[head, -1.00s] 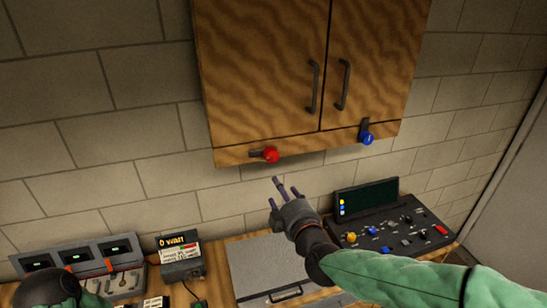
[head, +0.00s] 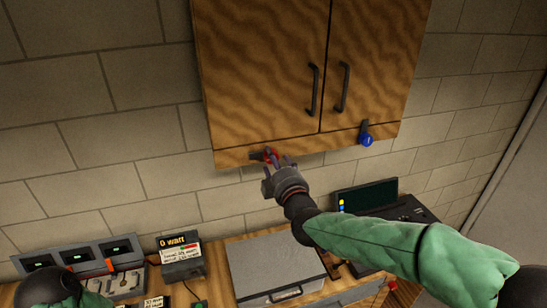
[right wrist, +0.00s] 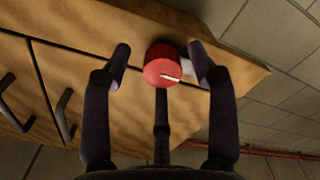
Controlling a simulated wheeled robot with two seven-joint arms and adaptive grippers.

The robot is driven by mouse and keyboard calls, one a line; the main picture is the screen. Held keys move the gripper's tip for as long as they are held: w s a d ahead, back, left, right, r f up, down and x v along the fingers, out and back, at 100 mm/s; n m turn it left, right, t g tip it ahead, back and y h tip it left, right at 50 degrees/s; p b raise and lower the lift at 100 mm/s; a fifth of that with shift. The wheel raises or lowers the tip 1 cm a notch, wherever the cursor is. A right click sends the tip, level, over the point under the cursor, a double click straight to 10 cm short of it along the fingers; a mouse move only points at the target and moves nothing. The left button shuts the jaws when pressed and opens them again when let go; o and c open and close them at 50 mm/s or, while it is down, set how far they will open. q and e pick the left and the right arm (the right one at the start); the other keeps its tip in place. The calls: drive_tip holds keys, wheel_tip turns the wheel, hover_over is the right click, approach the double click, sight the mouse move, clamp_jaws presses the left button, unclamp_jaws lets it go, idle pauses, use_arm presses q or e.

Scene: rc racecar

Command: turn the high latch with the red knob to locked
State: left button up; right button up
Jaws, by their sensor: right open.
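The red knob (head: 272,153) of the latch sits on the lower left edge of the wooden wall cabinet, partly hidden by my right gripper's fingers. Its dark latch bar (head: 256,156) points sideways to the left. In the right wrist view the red knob (right wrist: 162,66) lies between the spread fingers of my right gripper (right wrist: 160,52), with a pale mark on its face. My right gripper (head: 276,163) is open around the knob; contact cannot be told. My left gripper (head: 48,288) is a dark shape at the bottom left, its fingers not clear.
Two dark door handles (head: 314,90) hang above. Below are a grey case (head: 275,262), a watt meter (head: 180,258) and a control panel (head: 410,207).

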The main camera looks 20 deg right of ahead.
drive_tip(key=shift+w, duration=0.9)
